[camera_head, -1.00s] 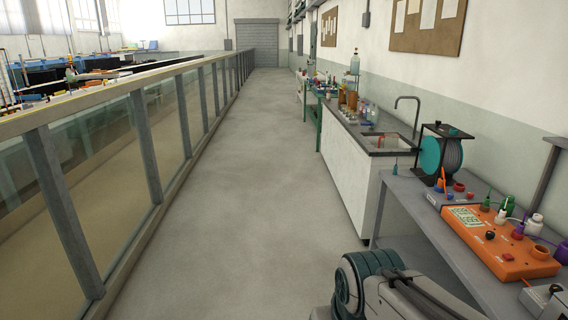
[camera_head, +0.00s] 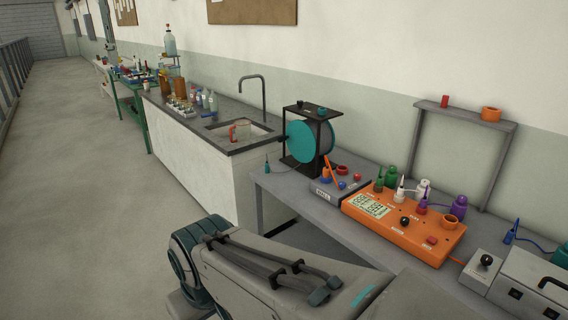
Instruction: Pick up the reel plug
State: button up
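A reel with a teal disc (camera_head: 298,143) stands in a black frame at the far left end of the grey bench. A small teal plug (camera_head: 267,167) stands upright on the bench just left of the reel, with a thin cable beside it; it looks like the reel plug. A similar blue plug (camera_head: 510,233) stands at the right end of the bench with a blue cable. My arm's grey links cross the bottom of the view, in front of the bench. My gripper is not in view.
An orange instrument box (camera_head: 403,222) with several coloured plugs sits on the bench, beside a small grey box (camera_head: 328,192). A grey stand (camera_head: 412,150) rises behind. A sink counter (camera_head: 195,140) adjoins on the left. The floor (camera_head: 80,170) to the left is open.

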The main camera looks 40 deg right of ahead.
aim_at(325, 170)
jog(key=z, duration=0.4)
jog(key=i, duration=1.45)
jog(key=z, duration=1.75)
jog(key=i, duration=1)
jog(key=z, duration=0.85)
